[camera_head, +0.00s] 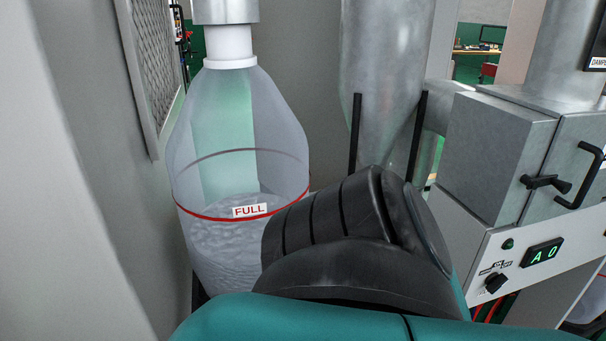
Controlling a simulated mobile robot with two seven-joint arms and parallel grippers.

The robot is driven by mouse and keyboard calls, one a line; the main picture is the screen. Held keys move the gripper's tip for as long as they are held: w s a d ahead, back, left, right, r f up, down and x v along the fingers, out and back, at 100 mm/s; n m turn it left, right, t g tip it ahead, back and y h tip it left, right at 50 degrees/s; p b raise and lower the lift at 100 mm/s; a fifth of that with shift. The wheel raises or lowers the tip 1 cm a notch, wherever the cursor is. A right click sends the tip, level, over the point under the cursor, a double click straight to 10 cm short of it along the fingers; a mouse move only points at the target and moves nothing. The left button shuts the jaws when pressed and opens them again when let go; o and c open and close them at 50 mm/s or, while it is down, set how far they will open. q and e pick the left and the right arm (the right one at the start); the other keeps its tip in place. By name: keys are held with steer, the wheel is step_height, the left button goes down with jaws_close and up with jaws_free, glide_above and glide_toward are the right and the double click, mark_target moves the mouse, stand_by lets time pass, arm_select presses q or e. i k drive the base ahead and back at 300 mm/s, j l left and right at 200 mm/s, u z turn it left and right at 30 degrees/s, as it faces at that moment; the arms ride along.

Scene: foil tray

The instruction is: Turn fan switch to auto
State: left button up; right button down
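The fan switch (495,282) is a small black rotary knob on the white control panel (470,235) at the lower right. Its printed labels are too small to read, so I cannot tell its setting for sure. A green-lit display (543,252) to its right appears to read "A 0". A small green lamp (508,244) sits above the knob. A teal and black arm link of mine fills the bottom middle, in front of the panel's lower left part. Neither of my grippers shows in this view, and nothing visible touches the knob.
A clear collection bag (235,140) marked FULL holds grey material at left. A metal cone (385,70) on black legs stands in the middle. A grey box (500,150) with a black latch (545,183) and a handle (580,178) sits above the panel. A wall bounds the left.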

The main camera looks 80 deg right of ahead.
mark_target(494, 282)
steer(key=z, duration=4.1)
